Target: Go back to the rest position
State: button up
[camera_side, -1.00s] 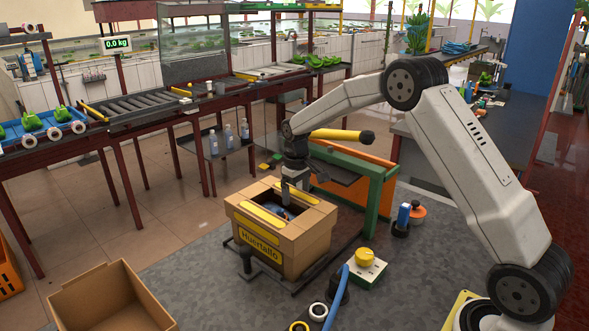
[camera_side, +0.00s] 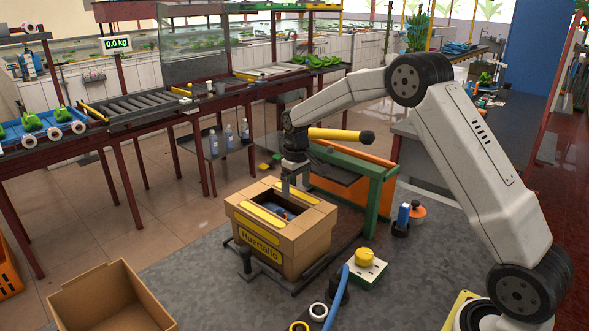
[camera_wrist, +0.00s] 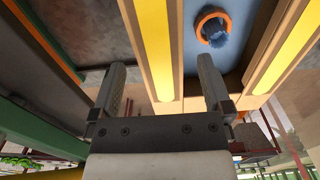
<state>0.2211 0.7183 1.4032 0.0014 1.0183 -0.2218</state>
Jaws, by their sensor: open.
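My gripper (camera_side: 289,187) points down just above the cardboard box labelled "Huertallo" (camera_side: 300,244) in the side view. In the wrist view my gripper (camera_wrist: 161,80) has its two fingers spread wide apart with nothing held between them. Below it lie yellow strips (camera_wrist: 155,45) along the box top and a blue inside with an orange ring (camera_wrist: 213,22) around something blue. The box stands on a dark low frame. No rest stand or mark can be told in these views.
A green and orange frame (camera_side: 376,205) stands right behind the box. An empty open carton (camera_side: 110,300) is at the front left. A pedestal with a yellow button (camera_side: 365,257) and a blue-topped bottle (camera_side: 403,216) stand to the right. A conveyor table (camera_side: 130,105) runs behind.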

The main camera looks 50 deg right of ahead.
jog(key=shift+r, duration=0.2)
dwell(0.4)
jog(key=shift+r, duration=3.35)
jog(key=shift+s+a, duration=0.1)
jog(key=shift+s+a+f, duration=0.15)
jog(key=shift+s+a, duration=0.2)
jog(key=shift+a, duration=0.05)
jog(key=shift+t, duration=0.7)
jog(key=s+a+f, duration=0.1)
jog(key=s+a, duration=0.1)
jog(key=s, duration=0.1)
jog(key=s+a+f, duration=0.1)
jog(key=s+a, duration=0.1)
jog(key=s, duration=0.1)
jog(key=s+a+f, duration=0.1)
jog(key=s+a, duration=0.1)
jog(key=s, duration=0.1)
jog(key=shift+f, duration=0.2)
jog(key=s+a+f, duration=0.2)
jog(key=s, duration=0.5)
jog(key=s+a+f+t, duration=0.1)
jog(key=s+a+f, duration=0.1)
jog(key=s, duration=0.5)
jog(key=shift+s+a+f, duration=0.25)
jog(key=shift+a+f, duration=0.15)
jog(key=shift+f, duration=0.05)
